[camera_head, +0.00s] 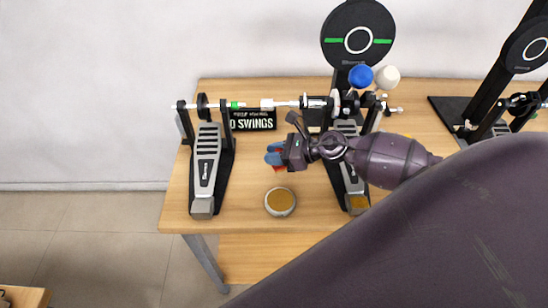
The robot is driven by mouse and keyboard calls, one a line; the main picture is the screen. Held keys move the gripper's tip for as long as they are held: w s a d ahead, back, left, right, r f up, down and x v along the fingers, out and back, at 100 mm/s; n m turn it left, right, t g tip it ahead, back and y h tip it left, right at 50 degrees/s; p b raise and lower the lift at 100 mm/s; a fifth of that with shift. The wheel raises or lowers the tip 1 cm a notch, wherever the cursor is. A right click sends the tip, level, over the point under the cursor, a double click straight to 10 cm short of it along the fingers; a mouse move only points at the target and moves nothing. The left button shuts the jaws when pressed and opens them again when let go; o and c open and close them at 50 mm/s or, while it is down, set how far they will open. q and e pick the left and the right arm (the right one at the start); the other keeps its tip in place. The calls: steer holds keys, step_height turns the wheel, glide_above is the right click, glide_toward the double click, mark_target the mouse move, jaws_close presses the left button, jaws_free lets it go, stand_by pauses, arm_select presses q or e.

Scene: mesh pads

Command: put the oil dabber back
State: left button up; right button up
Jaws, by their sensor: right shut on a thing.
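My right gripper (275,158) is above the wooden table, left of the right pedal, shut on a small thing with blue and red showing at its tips. I take this to be the oil dabber, but it is small and mostly hidden by the gripper. A round tin (280,202) with a pale rim and an orange-brown top sits on the table below the gripper in the picture, apart from it. My left gripper is not in view.
A double drum pedal stands on the wooden table (250,190), with a left footboard (206,165) and a right one (352,180), joined by a rod. A dark lettered box (252,119) sits behind. A round practice pad (358,37) rises at the back. My right arm covers the lower right.

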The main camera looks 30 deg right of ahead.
steer(key=shift+w+d, duration=0.35)
steer(key=shift+w, duration=0.2)
steer(key=shift+w+d, duration=0.3)
steer(key=shift+w, duration=0.25)
steer(key=shift+f, duration=1.75)
steer(key=shift+f+b, duration=0.2)
steer(key=shift+b, duration=0.1)
steer(key=o, duration=0.9)
steer(key=shift+r, duration=0.1)
